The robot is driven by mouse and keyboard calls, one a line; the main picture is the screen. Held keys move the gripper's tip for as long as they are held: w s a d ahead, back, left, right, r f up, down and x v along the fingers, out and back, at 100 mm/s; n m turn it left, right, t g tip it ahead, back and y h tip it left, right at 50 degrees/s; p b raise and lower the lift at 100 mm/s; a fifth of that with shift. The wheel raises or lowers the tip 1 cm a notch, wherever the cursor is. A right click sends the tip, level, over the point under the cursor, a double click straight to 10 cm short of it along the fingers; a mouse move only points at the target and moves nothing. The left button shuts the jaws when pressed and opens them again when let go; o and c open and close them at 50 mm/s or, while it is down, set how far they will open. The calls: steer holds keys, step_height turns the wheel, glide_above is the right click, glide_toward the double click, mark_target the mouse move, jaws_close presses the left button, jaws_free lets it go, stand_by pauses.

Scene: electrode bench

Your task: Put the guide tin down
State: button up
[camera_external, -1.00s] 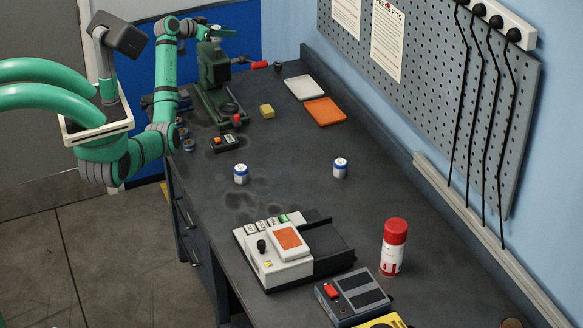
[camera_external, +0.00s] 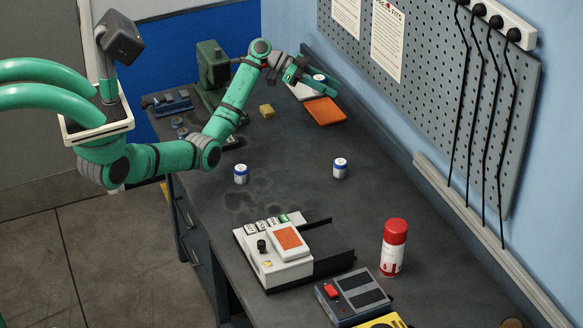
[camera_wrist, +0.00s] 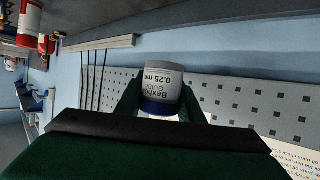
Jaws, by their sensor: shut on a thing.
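A white unit with an orange pad (camera_external: 272,262), a red-capped canister (camera_external: 394,248) and a grey box with a red switch (camera_external: 352,297) stand nearer the camera. A green machine (camera_external: 213,70) and yellow block (camera_external: 266,111) are at the back. A pegboard (camera_external: 440,90) borders the right side.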

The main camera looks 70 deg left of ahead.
steer(key=w+d+f+m+g+h, duration=0.1)
steer(key=d+f+m+g+h, duration=0.35)
steer(key=d, duration=1.05)
steer(key=m+g, duration=0.2)
glide_above(365, 203)
step_height(365, 203, down, 9)
steer(key=shift+f, duration=3.8)
steer(key=o, duration=1.1)
steer(key=shift+f, duration=0.15)
